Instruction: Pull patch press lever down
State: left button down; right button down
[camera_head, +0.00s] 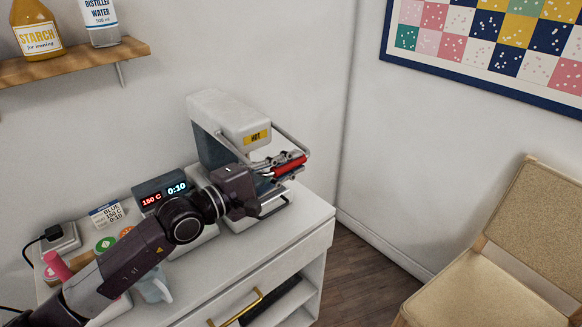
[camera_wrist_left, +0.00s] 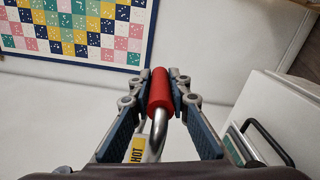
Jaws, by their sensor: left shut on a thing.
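The patch press (camera_head: 228,120) is a pale machine with a yellow HOT label, standing on the white cabinet against the wall. Its lever is a bent metal bar with a red grip (camera_head: 289,167) at the front right. My left gripper (camera_head: 280,165) reaches in from the left and is shut on the red grip. In the left wrist view the red grip (camera_wrist_left: 161,92) lies between the two fingers (camera_wrist_left: 160,95), with the metal bar running toward the HOT label (camera_wrist_left: 138,149). The gripper and forearm hide part of the press's lower front. My right gripper is not in view.
A control box (camera_head: 163,193) showing 150 C and 0:10 stands left of the press. A card (camera_head: 106,214), a plug and small items lie behind my left arm. The cabinet (camera_head: 262,268) has a brass handle. A chair (camera_head: 500,265) stands at the right.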

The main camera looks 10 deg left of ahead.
pick_arm(q)
jog(key=shift+r, duration=0.2)
dwell(0.3)
jog(key=c, duration=1.9)
grip_release()
jog(key=shift+o, duration=0.4)
jog(key=shift+s, duration=0.1)
jog(key=shift+f, duration=0.1)
jog(key=shift+a, duration=0.1)
jog(key=shift+s+a+f, duration=0.1)
jog(key=shift+s+a, duration=0.1)
jog(key=shift+s, duration=0.05)
jog(key=shift+v, duration=5.6)
